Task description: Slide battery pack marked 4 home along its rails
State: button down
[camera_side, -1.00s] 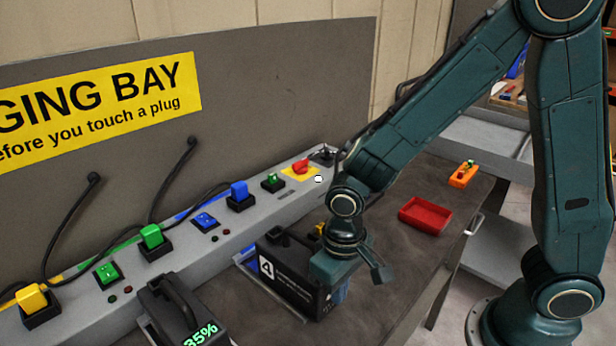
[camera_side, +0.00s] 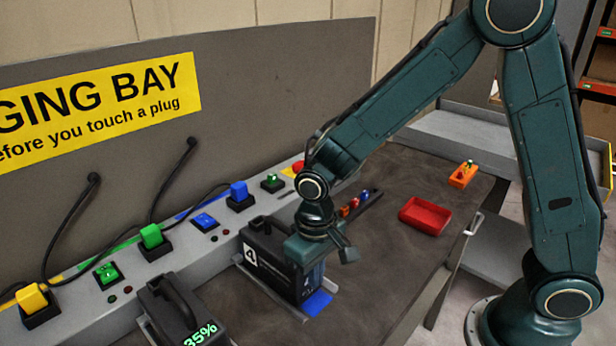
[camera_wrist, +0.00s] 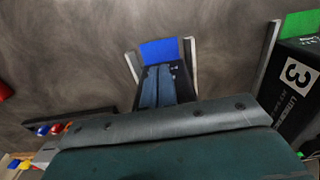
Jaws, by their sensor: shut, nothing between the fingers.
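The battery pack marked 4 (camera_side: 272,268) is black with a white number label and a handle on top. It stands upright between pale rails (camera_side: 238,262), its far end close to the grey charger ledge; I cannot tell whether it touches the end. A strip of blue pad (camera_side: 318,303) shows at its near end, also in the wrist view (camera_wrist: 160,51) between the rail ends (camera_wrist: 190,62). My gripper (camera_side: 316,275) is shut and empty, fingers pointing down at the pack's near end. In the wrist view the fingers (camera_wrist: 157,85) hide part of the pack; contact is unclear.
Coloured plugs line the ledge (camera_side: 75,302). A red tray (camera_side: 425,215), an orange block (camera_side: 463,174) and a dark rack (camera_side: 362,203) lie right. The bench between is clear.

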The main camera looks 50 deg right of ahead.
jog(key=shift+w, duration=0.2)
jog(key=s, duration=0.4)
jog(key=shift+s, duration=0.25)
notch_tip(320, 180, up, 10)
dwell(0.4)
jog(key=s+d+r+t, duration=0.5)
jog(key=s+d+r, duration=0.5)
jog(key=d, duration=0.3)
jog(key=shift+s+t, duration=0.3)
jog(key=shift+s, duration=0.55)
